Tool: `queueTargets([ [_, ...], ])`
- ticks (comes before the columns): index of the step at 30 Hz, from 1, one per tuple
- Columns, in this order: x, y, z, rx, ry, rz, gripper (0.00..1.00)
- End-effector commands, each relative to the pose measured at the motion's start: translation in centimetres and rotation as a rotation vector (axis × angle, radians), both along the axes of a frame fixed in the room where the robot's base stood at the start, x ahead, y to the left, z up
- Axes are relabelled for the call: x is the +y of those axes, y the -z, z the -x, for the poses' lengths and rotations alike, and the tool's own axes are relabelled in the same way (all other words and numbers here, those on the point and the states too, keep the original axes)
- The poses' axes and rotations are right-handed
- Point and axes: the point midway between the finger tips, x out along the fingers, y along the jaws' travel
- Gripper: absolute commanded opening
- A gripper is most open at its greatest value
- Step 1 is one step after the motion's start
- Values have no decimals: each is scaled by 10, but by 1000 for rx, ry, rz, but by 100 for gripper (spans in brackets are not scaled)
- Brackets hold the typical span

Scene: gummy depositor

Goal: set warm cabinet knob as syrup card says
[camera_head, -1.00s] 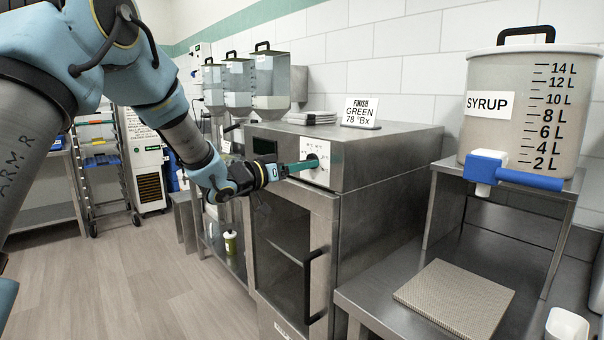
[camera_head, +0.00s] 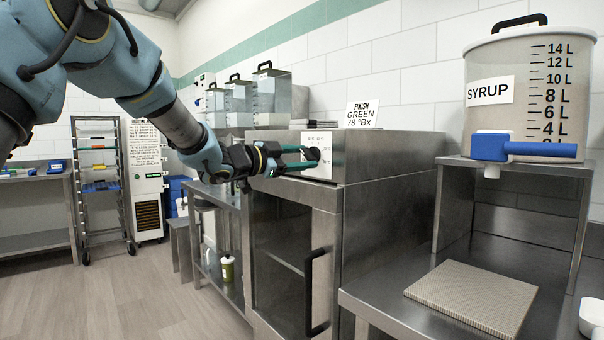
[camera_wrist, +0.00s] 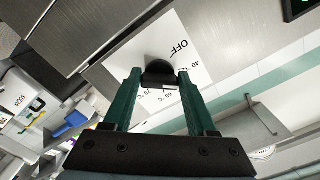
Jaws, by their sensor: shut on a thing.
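My gripper (camera_head: 306,158) is shut on the knob. The syrup card (camera_head: 361,115) stands on top of the cabinet and reads "FINISH GREEN 78 °Bx".
A syrup tank (camera_head: 530,90) with a blue tap stands on a steel riser at right. A textured mat (camera_head: 470,297) lies on the bench below.

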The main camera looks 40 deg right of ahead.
Motion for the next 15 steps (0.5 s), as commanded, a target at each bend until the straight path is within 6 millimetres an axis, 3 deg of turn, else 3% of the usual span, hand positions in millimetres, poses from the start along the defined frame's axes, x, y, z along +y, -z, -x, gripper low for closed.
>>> queueTargets([
  [15,0,3,-1,-493,1,29,2],
])
